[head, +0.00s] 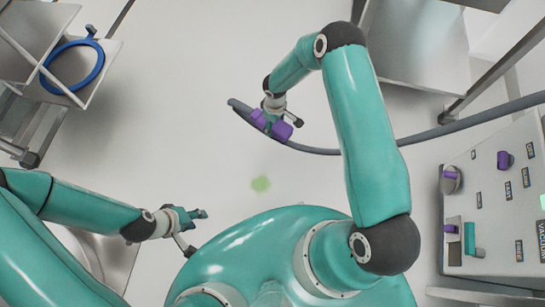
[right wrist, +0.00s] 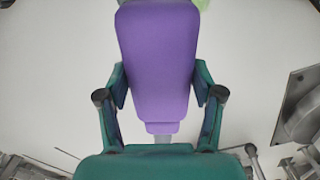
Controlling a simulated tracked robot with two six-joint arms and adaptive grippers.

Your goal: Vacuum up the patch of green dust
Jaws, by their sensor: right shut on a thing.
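The patch of green dust (head: 261,184) lies on the pale floor, below the purple handle in the head view. A light green area (right wrist: 201,4) shows at the top edge of the right wrist view, partly behind the handle. My right gripper (head: 275,118) is shut on the purple handle (right wrist: 158,60) of the grey vacuum hose (head: 315,150). The hose's dark nozzle end (head: 236,104) points to the upper left, apart from the dust. My left gripper (head: 197,232) is at the lower left with its fingers spread, empty, left of the dust.
A vacuum panel (head: 500,215) with purple knobs and a green part stands at the right; the hose runs off the right edge. A shelf (head: 105,62) with a blue ring (head: 73,67) is at upper left. A metal rack (head: 415,45) is at upper right. Floor around the dust is clear.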

